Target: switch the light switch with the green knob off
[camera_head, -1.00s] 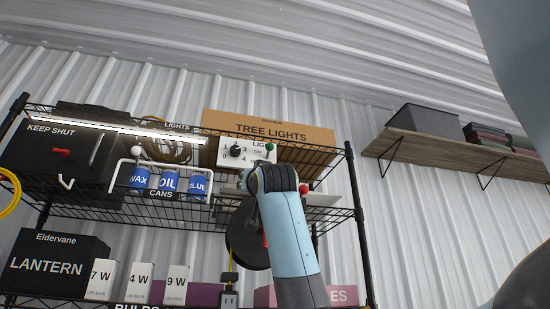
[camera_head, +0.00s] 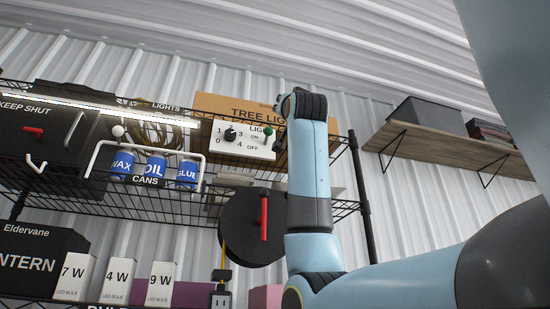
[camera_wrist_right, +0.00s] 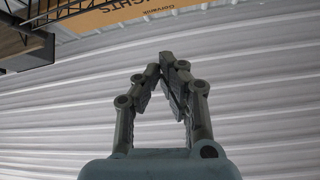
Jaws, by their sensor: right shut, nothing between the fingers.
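The green knob (camera_head: 267,130) is at the upper right of a white switch panel (camera_head: 228,148) in the head view, on the upper shelf. It is level with or just above the "ON" label, and "OFF" is printed lower. My right gripper shows in the wrist view (camera_wrist_right: 168,62), shut and empty, its fingertips together in front of the corrugated wall. In the head view my right wrist is just right of the panel and mostly hides the gripper. The knob is not seen in the wrist view. My left gripper is not in view.
The "TREE LIGHTS" box (camera_head: 225,105) stands behind. A black reel with a red handle (camera_head: 264,215) hangs below. A wooden wall shelf (camera_head: 450,150) is at the right.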

